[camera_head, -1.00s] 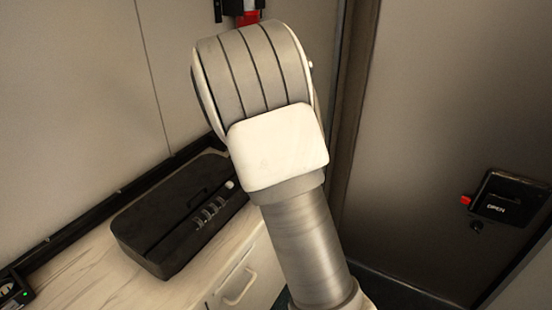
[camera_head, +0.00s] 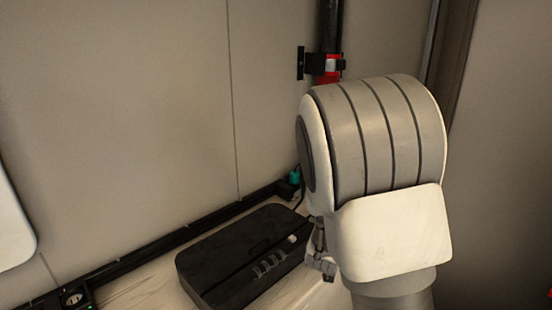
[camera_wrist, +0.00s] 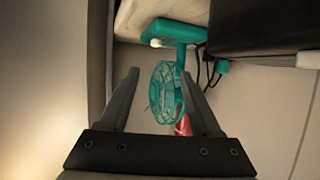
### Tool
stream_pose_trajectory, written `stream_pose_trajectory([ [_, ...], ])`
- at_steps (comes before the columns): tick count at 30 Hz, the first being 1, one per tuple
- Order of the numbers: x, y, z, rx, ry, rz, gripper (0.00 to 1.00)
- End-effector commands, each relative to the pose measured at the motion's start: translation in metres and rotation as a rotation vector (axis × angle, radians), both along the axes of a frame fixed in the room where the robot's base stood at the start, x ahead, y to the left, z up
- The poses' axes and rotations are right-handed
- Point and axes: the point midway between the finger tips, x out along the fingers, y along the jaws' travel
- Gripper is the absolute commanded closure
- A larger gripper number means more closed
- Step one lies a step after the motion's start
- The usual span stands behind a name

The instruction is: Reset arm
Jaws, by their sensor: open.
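My arm (camera_head: 385,190) fills the right of the head view, its large white and grey joint in front of the wall corner. My gripper (camera_wrist: 160,74) shows in the wrist view with its two dark fingers spread apart. Nothing is held between them. A teal caged fan (camera_wrist: 165,92) appears beyond the fingers, in the gap between them, with its teal base (camera_wrist: 178,32) above it in the picture. In the head view a small grey part of the arm's end shows at the joint's lower left; the fingers are not clear there.
A black case (camera_head: 245,258) with a row of small dials lies on the pale counter (camera_head: 150,285) against the wall. A teal plug (camera_head: 295,177) sits behind it. A black pole with a red band (camera_head: 332,66) is clamped to the wall. A red object (camera_wrist: 183,125) shows behind the fan.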

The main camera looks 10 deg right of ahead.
Motion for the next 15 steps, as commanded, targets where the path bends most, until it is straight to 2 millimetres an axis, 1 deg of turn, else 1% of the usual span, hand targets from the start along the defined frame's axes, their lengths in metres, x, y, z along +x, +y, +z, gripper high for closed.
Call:
stream_pose_trajectory([
  [5,-0.012,0.025,0.020,0.133,0.053,0.082,0.35],
  [8,-0.026,0.045,0.036,0.209,0.104,0.155,0.35],
  [11,-0.045,0.064,0.052,0.266,0.156,0.228,0.35],
  [14,-0.068,0.080,0.068,0.303,0.209,0.300,0.35],
  [15,-0.079,0.085,0.074,0.312,0.233,0.327,0.35],
])
